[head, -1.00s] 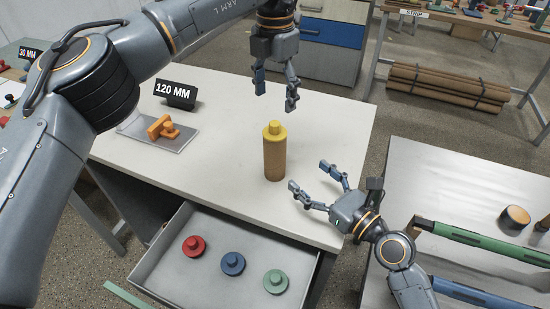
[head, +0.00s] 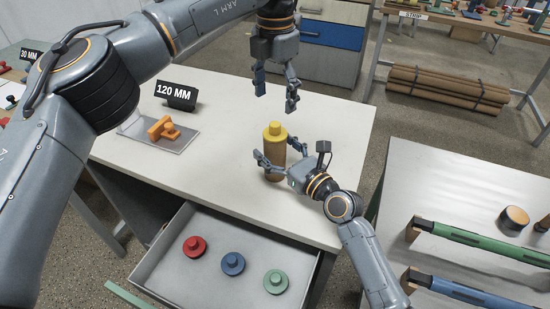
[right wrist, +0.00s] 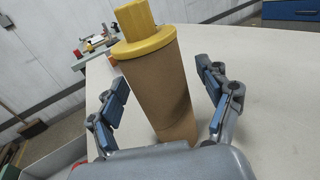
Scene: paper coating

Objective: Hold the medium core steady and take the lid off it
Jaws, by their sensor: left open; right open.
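The medium core is a brown cardboard tube (head: 275,164) standing upright on the white table, with a yellow knobbed lid (head: 275,132) on its top. Both also show in the right wrist view, the core (right wrist: 160,95) between the fingers and the lid (right wrist: 141,30) above them. My right gripper (head: 272,165) is open, with a finger on each side of the core; gaps show between fingers and core in the right wrist view (right wrist: 165,95). My left gripper (head: 276,101) is open and empty, pointing down above and behind the lid.
An orange object (head: 162,128) lies on a clear plate by the 120 MM sign (head: 176,95). An open drawer (head: 165,261) at the front holds red, blue and green lids. The side table (head: 410,185) at right bears green and blue rolls. The white table (head: 215,150) is clear around the core.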

